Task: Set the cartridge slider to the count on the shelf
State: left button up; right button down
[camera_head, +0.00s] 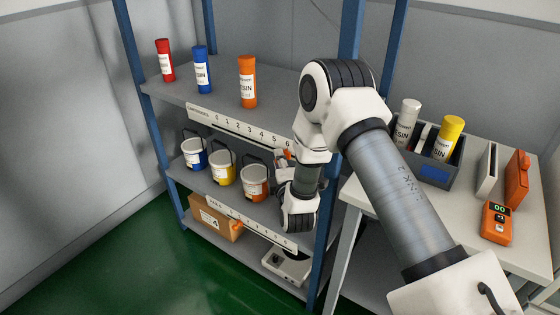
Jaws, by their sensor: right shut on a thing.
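The cartridge scale (240,129) is a white numbered strip on the top shelf's front edge. An orange piece, which looks like the cartridge slider (287,154), shows near the strip's right end by the 6. My right gripper (281,160) is shut on it, partly hidden by my own wrist. The exact slider mark cannot be read. On the top shelf stand a red cartridge (164,60), a blue cartridge (202,69) and an orange cartridge (248,81), all upright. My left gripper is out of view.
Blue (194,154), yellow (222,169) and orange (255,183) pails stand on the middle shelf. A second numbered strip (262,229) runs below them. A cardboard box (215,218) sits lower. The right table holds a dark crate (446,175) with white and yellow cartridges and an orange device (497,222).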

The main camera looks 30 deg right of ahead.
jog(key=b, duration=0.3)
send_near(242, 136)
jog(key=x, duration=0.4)
jog(key=shift+w+d+f, duration=0.1)
jog(key=shift+w+d, duration=0.05)
jog(key=shift+w, duration=0.45)
jog(key=c, duration=1)
grip_release()
jog(key=shift+o, duration=0.2)
jog(key=shift+s, duration=0.1)
jog(key=v, duration=1.2)
